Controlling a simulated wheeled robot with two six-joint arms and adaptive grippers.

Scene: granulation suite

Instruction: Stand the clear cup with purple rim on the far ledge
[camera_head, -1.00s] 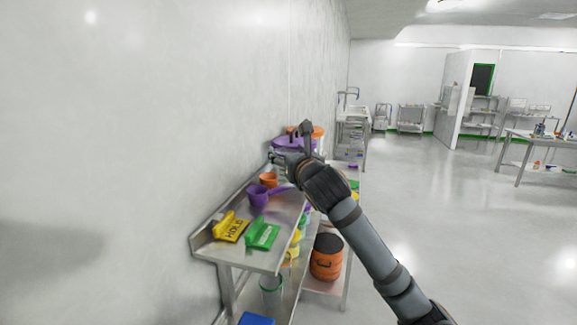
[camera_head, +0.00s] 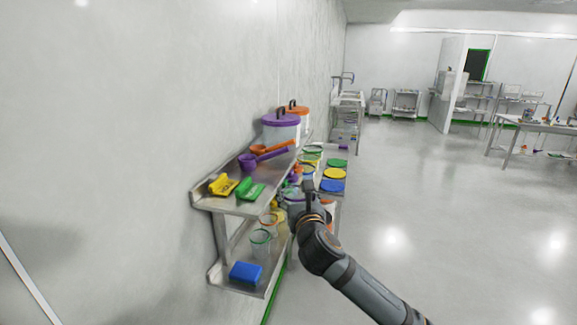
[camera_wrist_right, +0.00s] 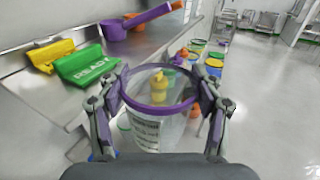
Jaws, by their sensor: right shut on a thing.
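In the right wrist view, the clear cup with purple rim (camera_wrist_right: 159,122) is between the fingers of my right gripper (camera_wrist_right: 163,98), which is shut on it. The cup looks roughly upright, with printed marks on its side. In the head view my right gripper (camera_head: 303,190) is beside the right edge of the steel upper ledge (camera_head: 232,204), and the cup is mostly hidden by the wrist. I cannot tell from the pictures which surface is the far ledge. My left gripper is not in view.
The upper ledge bears yellow (camera_head: 222,185) and green (camera_head: 250,190) signs, purple (camera_head: 248,160) and orange scoops, and a purple-lidded bucket (camera_head: 281,124). A lower shelf holds a clear cup with green rim (camera_head: 260,243) and a blue block (camera_head: 245,272). Open floor lies right.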

